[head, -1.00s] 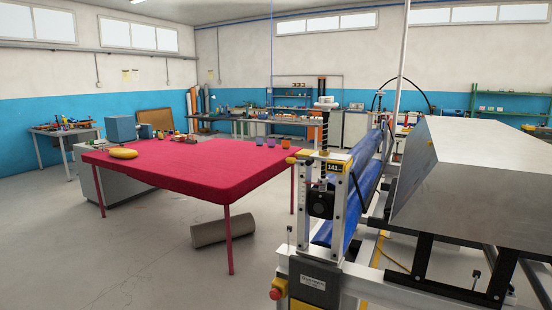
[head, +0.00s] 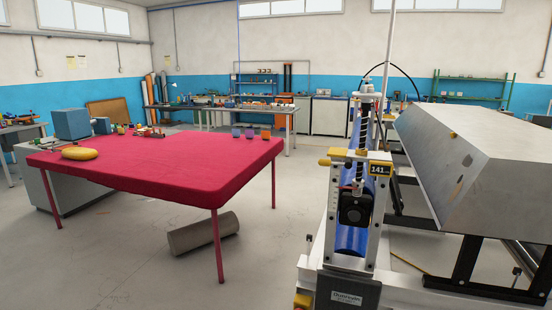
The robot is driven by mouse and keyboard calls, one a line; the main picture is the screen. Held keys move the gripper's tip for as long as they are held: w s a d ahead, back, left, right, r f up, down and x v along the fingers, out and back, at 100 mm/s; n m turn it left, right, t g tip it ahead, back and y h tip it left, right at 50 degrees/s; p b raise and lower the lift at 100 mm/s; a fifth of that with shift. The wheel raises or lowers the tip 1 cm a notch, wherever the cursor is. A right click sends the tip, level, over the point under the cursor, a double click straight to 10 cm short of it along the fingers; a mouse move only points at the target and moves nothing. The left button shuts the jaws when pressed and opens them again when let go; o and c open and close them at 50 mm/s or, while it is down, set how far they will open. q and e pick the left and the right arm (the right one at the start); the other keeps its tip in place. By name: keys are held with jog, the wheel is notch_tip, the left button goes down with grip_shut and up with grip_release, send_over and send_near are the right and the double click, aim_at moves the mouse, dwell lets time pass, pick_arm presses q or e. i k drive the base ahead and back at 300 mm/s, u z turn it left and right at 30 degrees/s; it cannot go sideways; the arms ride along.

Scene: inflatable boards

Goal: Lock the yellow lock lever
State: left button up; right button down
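The roller machine (head: 352,215) stands right of centre, with a white end frame and a blue roll behind it. Small yellow parts sit on top of its end frame: a yellow knob (head: 325,162) at the left and a yellow-edged display (head: 380,169) reading 141. A flat yellow-orange piece (head: 345,153) lies along the top between them; it may be the lock lever, but it is too small to tell or to read its position. Neither of my grippers is in view.
A red-covered table (head: 170,180) stands at the left, with a yellow oval item (head: 80,153) and small cups on it. A grey roll (head: 203,233) lies on the floor under it. A large metal housing (head: 490,180) fills the right. Floor between table and machine is clear.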

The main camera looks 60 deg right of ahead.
aim_at(347, 164)
jog(key=z, duration=0.25)
jog(key=i, duration=0.9)
jog(key=z, duration=1.2)
jog(key=i, duration=0.6)
jog(key=z, duration=0.65)
